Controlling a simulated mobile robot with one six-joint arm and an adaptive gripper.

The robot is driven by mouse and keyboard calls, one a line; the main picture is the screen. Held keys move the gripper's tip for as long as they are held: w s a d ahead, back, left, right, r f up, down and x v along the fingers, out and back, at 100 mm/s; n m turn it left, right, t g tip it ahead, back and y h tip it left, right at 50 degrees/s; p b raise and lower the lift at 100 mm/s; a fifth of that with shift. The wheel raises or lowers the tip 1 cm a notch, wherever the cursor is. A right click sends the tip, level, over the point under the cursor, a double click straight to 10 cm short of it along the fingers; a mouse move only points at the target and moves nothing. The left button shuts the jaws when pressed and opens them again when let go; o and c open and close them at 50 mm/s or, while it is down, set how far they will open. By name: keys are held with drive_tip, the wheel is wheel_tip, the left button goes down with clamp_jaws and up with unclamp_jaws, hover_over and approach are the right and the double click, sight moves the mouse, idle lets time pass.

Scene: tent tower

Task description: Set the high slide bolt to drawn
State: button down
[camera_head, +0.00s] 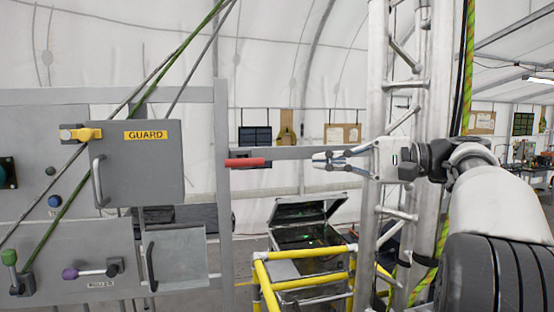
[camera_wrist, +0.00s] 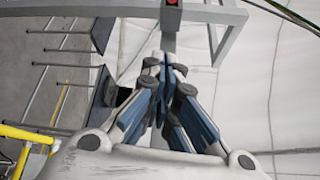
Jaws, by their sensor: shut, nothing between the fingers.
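My gripper (camera_head: 322,159) is shut and empty, pointing left in the head view, with a gap between its fingertips and a red handle (camera_head: 244,162) on the grey frame. In the wrist view my closed fingers (camera_wrist: 167,68) point up towards the frame, and the red part (camera_wrist: 173,3) shows at the top edge. A rod with a purple knob (camera_head: 70,273) lies sideways on the lower panel; a yellow latch-like part (camera_head: 81,134) sits at the upper left of the GUARD cover (camera_head: 145,165). I cannot tell which of these is the high slide bolt, nor its position.
Yellow rails (camera_head: 305,252) and an open case (camera_head: 305,225) stand below my gripper. A lattice truss (camera_head: 378,100) rises close to my arm.

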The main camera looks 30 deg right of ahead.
sight(241, 158)
drive_tip(key=r+x, duration=0.1)
drive_tip(key=x, duration=1)
drive_tip(key=s, duration=0.2)
drive_tip(key=s+a, duration=0.1)
drive_tip(key=s, duration=0.1)
drive_tip(key=shift+f, duration=0.1)
drive_tip(key=shift+s+a, duration=0.1)
drive_tip(key=shift+s, duration=0.1)
